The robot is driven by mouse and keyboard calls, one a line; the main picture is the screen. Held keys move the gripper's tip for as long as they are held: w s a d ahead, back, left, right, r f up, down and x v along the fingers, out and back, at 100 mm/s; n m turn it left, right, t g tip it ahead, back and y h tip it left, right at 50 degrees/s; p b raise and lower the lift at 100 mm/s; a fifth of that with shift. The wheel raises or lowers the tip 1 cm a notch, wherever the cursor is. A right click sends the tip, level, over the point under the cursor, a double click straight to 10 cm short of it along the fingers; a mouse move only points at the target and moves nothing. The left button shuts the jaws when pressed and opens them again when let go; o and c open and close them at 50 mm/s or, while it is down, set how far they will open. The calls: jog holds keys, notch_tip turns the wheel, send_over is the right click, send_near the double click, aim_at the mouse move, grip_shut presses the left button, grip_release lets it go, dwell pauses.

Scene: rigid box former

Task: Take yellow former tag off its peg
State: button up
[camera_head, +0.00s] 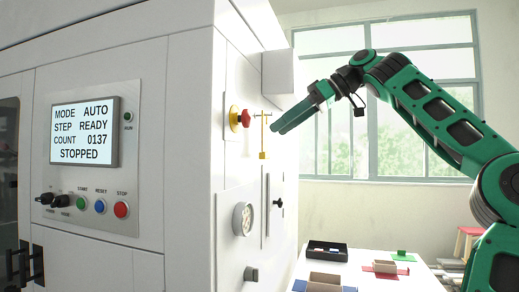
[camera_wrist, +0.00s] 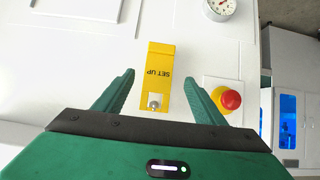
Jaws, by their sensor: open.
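The yellow former tag (camera_wrist: 158,75) hangs on the white machine's side face, lettered "SET UP", which reads upside down in the wrist view. Its peg (camera_wrist: 154,103) shows as a small metal piece at the tag's holed end. In the head view the tag (camera_head: 263,138) is seen nearly edge-on, hanging below the peg. My gripper (camera_wrist: 160,92) is open, with one green finger on each side of the tag's peg end and a gap on both sides. In the head view my gripper (camera_head: 280,130) is just right of the tag. Nothing is held.
A red emergency button on a yellow base (camera_wrist: 230,99) sits close to my right finger in the wrist view. A round gauge (camera_wrist: 221,7) is on the same face. A white table (camera_head: 385,284) with trays and box parts stands below, at the right.

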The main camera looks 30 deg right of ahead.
aim_at(266, 140)
jog(key=shift+x, duration=2.6)
jog(key=shift+d, duration=0.15)
jog(key=c, duration=1.1)
